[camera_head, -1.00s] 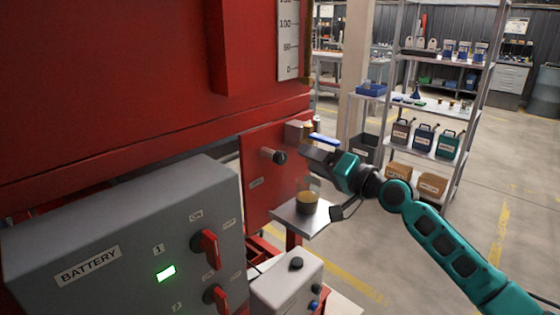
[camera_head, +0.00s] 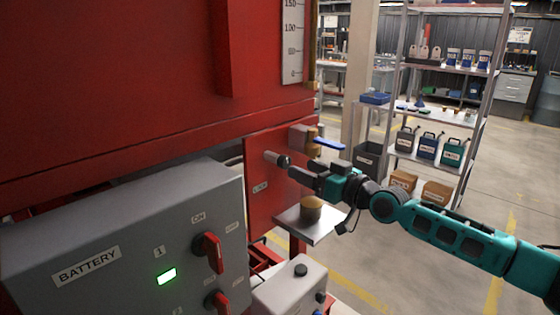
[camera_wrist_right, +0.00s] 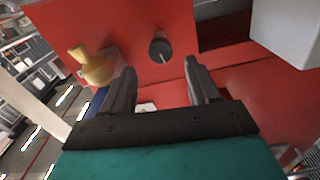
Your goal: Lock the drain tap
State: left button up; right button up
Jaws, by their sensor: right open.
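The drain tap has a brass body (camera_head: 313,148) with a blue lever (camera_head: 329,143) sticking out to the right from the red panel. In the right wrist view the brass body (camera_wrist_right: 93,66) is at the upper left, and the lever is partly behind a finger. A dark round lock knob (camera_head: 278,159) on a short grey stem sits left of the tap, above a small label. My right gripper (camera_head: 303,176) is open and empty, just right of and below the knob. In the right wrist view the knob (camera_wrist_right: 160,48) lies beyond the gap between the fingers (camera_wrist_right: 161,84), apart from them. My left gripper is out of view.
A cup (camera_head: 312,209) stands on a small metal shelf (camera_head: 297,225) below my right gripper. A grey battery box (camera_head: 120,240) with red switches fills the lower left. A light grey box (camera_head: 290,290) sits below the shelf. Storage racks (camera_head: 435,108) stand behind at right.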

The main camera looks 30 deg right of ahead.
aim_at(288, 162)
jog(key=b+x, duration=0.1)
jog(key=x, duration=0.8)
jog(key=shift+c, duration=0.2)
jog(key=c, duration=1)
jog(key=shift+m+b, duration=0.3)
jog(key=shift+b, duration=0.15)
jog(key=shift+r+m, duration=0.1)
jog(key=shift+m, duration=0.6)
jog(key=o, duration=1)
jog(key=shift+o, duration=0.2)
jog(key=shift+s, duration=0.15)
